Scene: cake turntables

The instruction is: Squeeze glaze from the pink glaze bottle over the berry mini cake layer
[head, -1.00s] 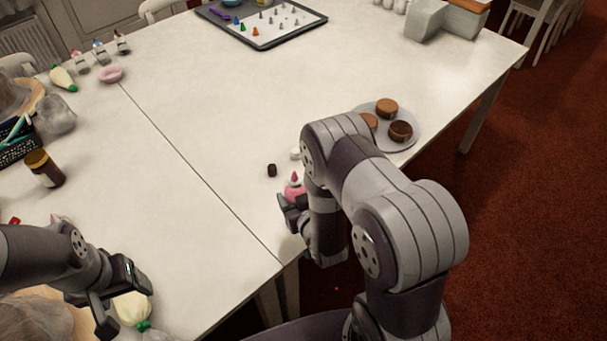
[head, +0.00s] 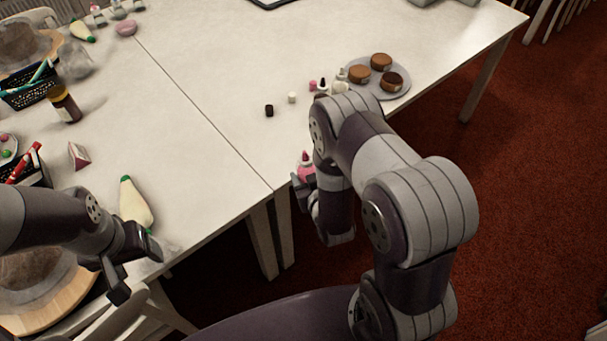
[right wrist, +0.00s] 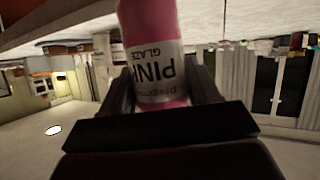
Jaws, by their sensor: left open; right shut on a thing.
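My right gripper (head: 303,184) is shut on the pink glaze bottle (head: 306,168), which stands upright with its pointed nozzle up, by the table's near edge. In the right wrist view the fingers (right wrist: 165,95) clasp the bottle (right wrist: 152,30), and its label reads upside down. Several mini cakes sit on a grey plate (head: 362,90) farther back: a light brown one (head: 381,61), another light brown one (head: 359,75) and a darker one (head: 392,82). I cannot tell which is the berry layer. My left gripper (head: 134,266) is open and empty at the lower left.
Small bottles (head: 322,84) stand left of the plate, partly hidden by my right arm. A dark cap (head: 269,110) and a white cap (head: 292,97) lie on the table. The table's middle is clear.

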